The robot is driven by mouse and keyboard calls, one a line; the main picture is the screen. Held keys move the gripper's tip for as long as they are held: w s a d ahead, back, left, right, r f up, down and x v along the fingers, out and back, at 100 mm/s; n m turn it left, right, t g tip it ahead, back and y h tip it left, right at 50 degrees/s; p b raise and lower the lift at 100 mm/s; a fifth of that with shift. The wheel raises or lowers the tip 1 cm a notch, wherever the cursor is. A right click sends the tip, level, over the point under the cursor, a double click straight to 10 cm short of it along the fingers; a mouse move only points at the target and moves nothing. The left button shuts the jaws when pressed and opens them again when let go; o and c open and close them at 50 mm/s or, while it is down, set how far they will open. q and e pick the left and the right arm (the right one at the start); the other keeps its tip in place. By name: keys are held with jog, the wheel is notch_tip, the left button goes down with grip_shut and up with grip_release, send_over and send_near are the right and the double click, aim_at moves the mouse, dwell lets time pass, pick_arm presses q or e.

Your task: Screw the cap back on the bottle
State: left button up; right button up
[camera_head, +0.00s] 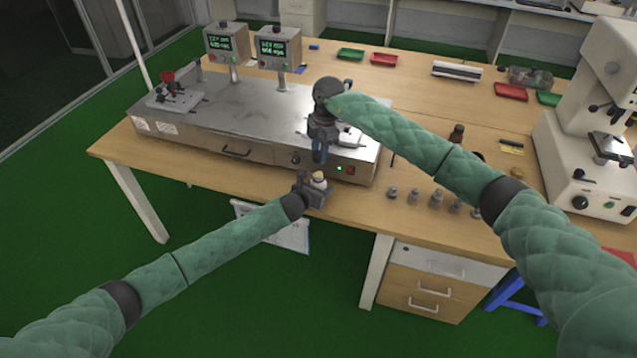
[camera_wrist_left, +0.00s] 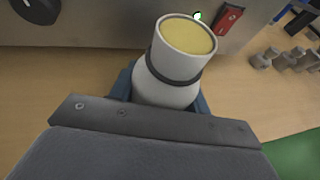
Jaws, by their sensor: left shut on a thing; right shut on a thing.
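My left gripper (camera_head: 313,193) is shut on a white bottle (camera_head: 319,180) at the table's front edge. In the left wrist view the bottle (camera_wrist_left: 168,82) stands up between the fingers, with a dark ring around it and a round pale yellow face inside a white rim at its top. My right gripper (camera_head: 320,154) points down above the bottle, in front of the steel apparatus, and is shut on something. What it holds is too small or hidden to make out; I cannot identify the cap. The right gripper does not show in the left wrist view.
The steel apparatus (camera_head: 225,115) with two displays stands close behind the grippers. Several small metal weights (camera_head: 436,198) and a dark brown bottle (camera_head: 457,135) are to the right. A white microscope (camera_head: 590,130) stands at the far right. Coloured trays (camera_head: 383,60) lie at the back.

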send_over(318, 174)
jog(key=shift+d+f, duration=0.1)
jog(key=shift+f, duration=2.25)
jog(key=shift+f, duration=0.1)
jog(key=shift+f, duration=0.8)
jog(key=shift+f, duration=0.6)
